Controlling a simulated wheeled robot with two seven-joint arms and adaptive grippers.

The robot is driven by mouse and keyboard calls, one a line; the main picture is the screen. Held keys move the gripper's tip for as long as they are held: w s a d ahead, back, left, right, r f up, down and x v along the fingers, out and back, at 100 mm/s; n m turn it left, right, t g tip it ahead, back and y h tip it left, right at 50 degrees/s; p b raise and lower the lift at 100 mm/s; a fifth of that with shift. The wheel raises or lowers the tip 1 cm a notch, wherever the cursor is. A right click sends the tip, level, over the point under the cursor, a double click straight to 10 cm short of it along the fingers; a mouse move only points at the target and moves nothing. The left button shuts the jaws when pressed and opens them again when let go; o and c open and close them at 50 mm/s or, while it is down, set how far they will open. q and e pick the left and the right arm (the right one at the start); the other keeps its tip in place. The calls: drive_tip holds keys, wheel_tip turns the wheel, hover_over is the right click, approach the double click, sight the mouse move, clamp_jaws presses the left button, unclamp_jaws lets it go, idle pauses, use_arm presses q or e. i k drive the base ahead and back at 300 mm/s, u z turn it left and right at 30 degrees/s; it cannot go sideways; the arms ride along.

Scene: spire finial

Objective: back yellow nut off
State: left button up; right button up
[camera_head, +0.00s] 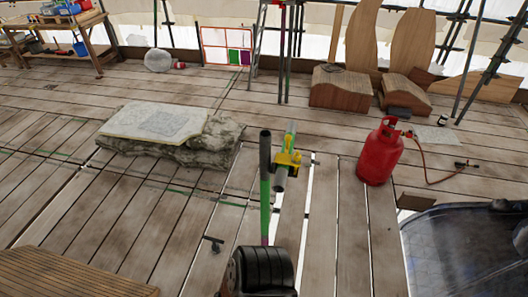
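A yellow nut (288,159) sits around a slanting grey and green rod (290,137) near the middle of the view. Bright yellow lugs stick out at its sides. Just left of it stands an upright pole (265,180), dark at the top, green lower down and purple near its foot. The pole and the rod are close together; I cannot tell whether they touch. Neither of my grippers shows in this view.
A red gas cylinder (380,152) with a hose stands to the right. A stone slab with a sheet (155,122) lies to the left. A black ribbed object (260,271) is at the bottom centre. Plank gaps run beside the pole. A workbench (68,38) stands at back left.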

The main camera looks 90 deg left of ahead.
sight(295, 160)
drive_tip(key=u, duration=2.45)
